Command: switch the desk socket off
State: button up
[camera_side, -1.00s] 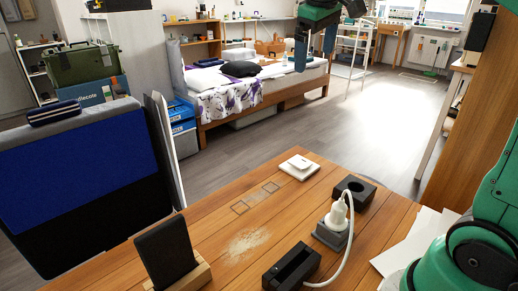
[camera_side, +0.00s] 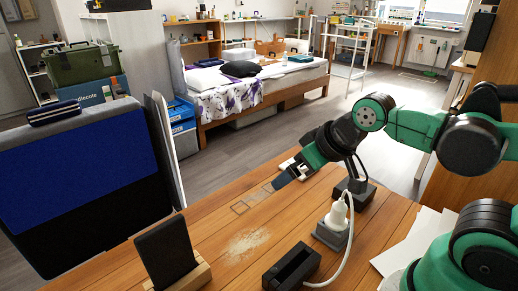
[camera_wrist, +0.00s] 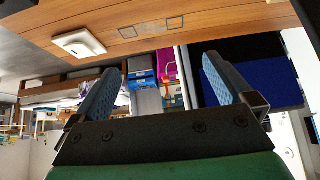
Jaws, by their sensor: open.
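A white square plate with a switch-like slot (camera_wrist: 78,43) lies on the wooden desk (camera_wrist: 150,32). In the side view it is mostly hidden behind my gripper (camera_side: 290,176). A grey block with a white plug (camera_side: 338,214) and a white cable stands on the desk to the right; I cannot tell which of these is the desk socket. My gripper is low over the desk, beside the plate. Its two blue-padded fingers show apart and empty in the wrist view (camera_wrist: 162,66). Contact with the plate cannot be told.
A black holder (camera_side: 292,267) and a dark phone-like slab on a wooden stand (camera_side: 166,252) are at the desk's front. A dark block (camera_side: 357,190) is behind the plug, partly covered by my arm. White papers (camera_side: 415,244) lie at right.

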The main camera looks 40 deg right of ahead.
jog(key=shift+w+d+r, duration=0.1)
jog(key=shift+r, duration=0.05)
jog(key=c, duration=0.7)
jog(key=shift+w+d+r+g, duration=0.3)
jog(key=shift+w+d+r, duration=0.4)
jog(key=shift+d, duration=0.1)
jog(key=c, duration=0.6)
jog(key=shift+g, duration=0.8)
jog(key=w+d, duration=0.1)
jog(key=w+d+r, duration=0.1)
jog(key=d, duration=0.1)
jog(key=w+d+r, duration=0.1)
jog(key=w+d, duration=0.1)
jog(key=shift+d, duration=0.15)
grip_shut()
jog(key=w+d+f+g+y, duration=0.1)
jog(key=w+d, duration=0.3)
jog(key=d, duration=0.8)
jog(key=shift+d+f+g, duration=0.15)
jog(key=shift+d+g, duration=0.05)
jog(key=shift+g, duration=0.2)
